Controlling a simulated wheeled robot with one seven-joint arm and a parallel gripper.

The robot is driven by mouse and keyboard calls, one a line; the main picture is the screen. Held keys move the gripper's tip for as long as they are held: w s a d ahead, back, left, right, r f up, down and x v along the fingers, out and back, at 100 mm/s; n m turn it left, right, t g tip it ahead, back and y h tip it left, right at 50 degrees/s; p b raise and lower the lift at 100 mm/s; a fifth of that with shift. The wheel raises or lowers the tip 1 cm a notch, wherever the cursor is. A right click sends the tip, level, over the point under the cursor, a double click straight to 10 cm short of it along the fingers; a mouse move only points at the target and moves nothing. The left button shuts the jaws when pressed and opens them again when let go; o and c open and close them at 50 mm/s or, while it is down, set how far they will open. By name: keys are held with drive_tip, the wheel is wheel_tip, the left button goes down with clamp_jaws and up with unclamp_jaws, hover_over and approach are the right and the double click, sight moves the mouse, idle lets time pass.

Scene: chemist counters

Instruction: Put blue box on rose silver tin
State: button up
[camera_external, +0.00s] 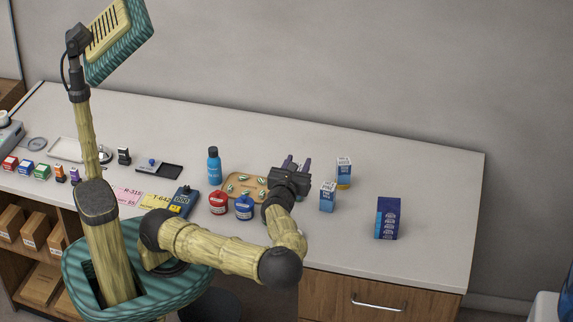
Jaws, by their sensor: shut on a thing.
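My gripper (296,162) is above the counter's middle, pointing to the back, with its two dark fingers a little apart. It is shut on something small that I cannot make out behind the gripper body. A dark blue box (387,219) stands upright on the counter to the right, apart from my gripper. I cannot make out a rose silver tin for certain.
A tan tray (233,196) with several small green-and-white pieces lies left of my gripper. A red jar (218,202), a blue jar (244,206) and a blue bottle (214,166) stand close by. The counter (430,185) is clear at the far right.

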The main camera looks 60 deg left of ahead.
drive_tip(key=shift+s+d+f, duration=0.1)
drive_tip(key=shift+f, duration=1.1)
drive_tip(key=shift+d+f, duration=0.1)
drive_tip(key=shift+f, duration=1.1)
wheel_tip(320, 180, down, 6)
drive_tip(key=shift+f, duration=0.15)
drive_tip(key=shift+f, duration=1.9)
drive_tip(key=shift+f, duration=0.1)
drive_tip(key=o, duration=1.1)
